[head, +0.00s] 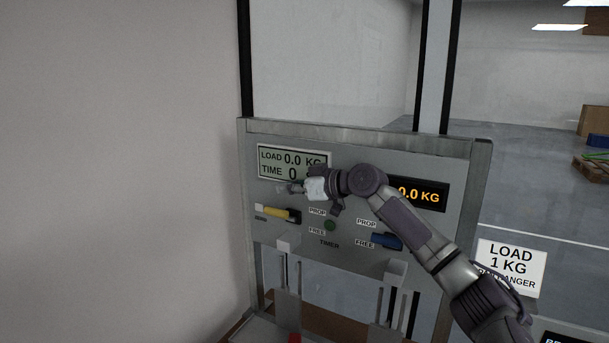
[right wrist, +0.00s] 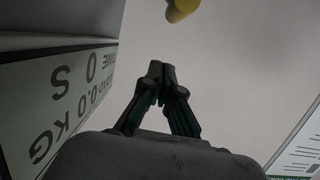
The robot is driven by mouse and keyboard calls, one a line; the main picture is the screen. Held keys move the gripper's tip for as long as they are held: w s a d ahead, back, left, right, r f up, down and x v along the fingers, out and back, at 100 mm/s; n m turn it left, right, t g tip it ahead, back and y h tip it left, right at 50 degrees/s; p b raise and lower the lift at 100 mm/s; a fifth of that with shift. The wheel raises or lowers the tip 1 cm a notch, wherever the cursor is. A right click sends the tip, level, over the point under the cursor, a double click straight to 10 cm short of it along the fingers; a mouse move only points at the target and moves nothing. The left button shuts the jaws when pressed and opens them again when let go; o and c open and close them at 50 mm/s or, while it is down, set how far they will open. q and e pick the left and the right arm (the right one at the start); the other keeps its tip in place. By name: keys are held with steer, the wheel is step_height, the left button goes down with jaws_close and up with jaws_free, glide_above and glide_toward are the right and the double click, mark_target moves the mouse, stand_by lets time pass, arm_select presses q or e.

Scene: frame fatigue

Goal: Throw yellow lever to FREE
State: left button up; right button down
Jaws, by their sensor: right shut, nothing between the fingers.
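The yellow lever (head: 275,212) is on the left of the grey panel in the head view, nearly level, its free end to the left. It sits at about the height of the PROP label (head: 317,211), above the FREE label (head: 317,231). In the right wrist view its rounded yellow end (right wrist: 182,10) shows at the top edge, beyond the fingertips. My right gripper (head: 283,188) is just above the lever, in front of the display's lower edge. Its fingers (right wrist: 160,72) are shut, empty and apart from the lever. My left gripper is in neither view.
A blue lever (head: 386,241) is to the right, beside its own FREE label (head: 365,244). The load and time display (head: 292,162) reads 0.0 KG and 0. A wall stands left of the panel.

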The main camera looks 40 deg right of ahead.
mark_target(283, 215)
steer(key=f, duration=0.1)
steer(key=w+f+p, duration=0.1)
steer(key=f, duration=0.1)
steer(key=shift+a+f, duration=0.15)
steer(key=shift+a, duration=0.05)
steer(key=shift+s+d+f, duration=0.1)
steer(key=shift+s+f, duration=0.05)
steer(key=shift+f, duration=0.25)
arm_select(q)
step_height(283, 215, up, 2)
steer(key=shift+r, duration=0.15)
arm_select(e)
steer(key=shift+f, duration=0.1)
